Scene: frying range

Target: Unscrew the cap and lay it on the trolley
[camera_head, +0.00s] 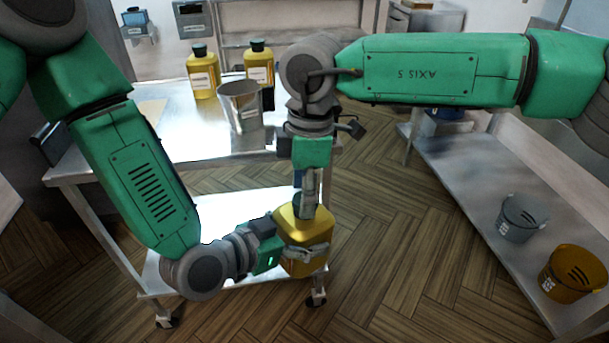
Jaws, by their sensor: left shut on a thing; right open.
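A yellow bottle (308,228) is held upright in front of the trolley (170,140), seen from above. My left gripper (302,254) is shut on its side. My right gripper (311,205) points straight down at the bottle's top and is open. A dark green cap shows only in part behind the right gripper's fingers. I cannot tell whether the fingers touch it or whether it is loose. The trolley has a shiny metal top, a lower shelf and castors.
Two yellow bottles with dark caps, one left (202,80) and one right (259,66), stand on the trolley top behind a metal jug (240,110). A low shelf at right holds a grey bucket (521,220) and an orange bucket (572,277). The trolley top's front left is clear.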

